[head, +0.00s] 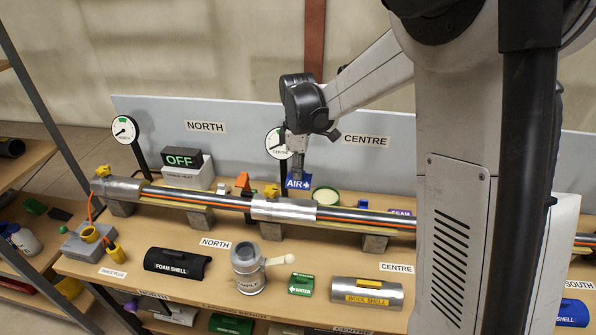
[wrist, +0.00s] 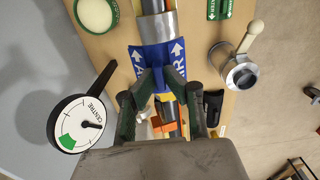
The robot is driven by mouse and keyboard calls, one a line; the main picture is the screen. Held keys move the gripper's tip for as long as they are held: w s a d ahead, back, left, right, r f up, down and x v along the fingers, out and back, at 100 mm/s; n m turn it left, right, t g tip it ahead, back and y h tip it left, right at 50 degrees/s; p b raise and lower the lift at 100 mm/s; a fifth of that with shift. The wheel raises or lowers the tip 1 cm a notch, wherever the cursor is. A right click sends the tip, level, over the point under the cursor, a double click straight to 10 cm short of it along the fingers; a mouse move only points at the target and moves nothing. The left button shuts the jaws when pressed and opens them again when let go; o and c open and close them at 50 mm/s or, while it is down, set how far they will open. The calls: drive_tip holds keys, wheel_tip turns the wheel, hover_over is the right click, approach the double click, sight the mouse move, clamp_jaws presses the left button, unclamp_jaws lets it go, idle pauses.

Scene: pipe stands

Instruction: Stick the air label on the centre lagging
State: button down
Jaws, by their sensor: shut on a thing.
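The air label (head: 298,182) is a blue square with white "AIR" lettering and an arrow. My gripper (head: 298,164) is shut on it and holds it just above and behind the silver lagging (head: 284,209) on the pipe, near the centre gauge. In the wrist view, the label (wrist: 163,60) looks bent in the middle, with an arrow on each side, between my gripper's fingertips (wrist: 161,76). The silver lagging (wrist: 159,29) shows just beyond it. I cannot tell whether label and lagging touch.
A round green-rimmed tin (head: 326,196) is behind the pipe.

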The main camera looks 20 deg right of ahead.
sight(298, 202)
drive_tip(key=shift+f+b, duration=3.55)
drive_tip(key=shift+f, duration=1)
drive_tip(key=shift+f+b, duration=0.35)
drive_tip(key=shift+f, duration=0.05)
drive_tip(key=c, duration=1.7)
unclamp_jaws()
drive_tip(key=shift+c, duration=0.2)
wheel_tip(298, 202, up, 12)
drive_tip(key=shift+r, duration=0.1)
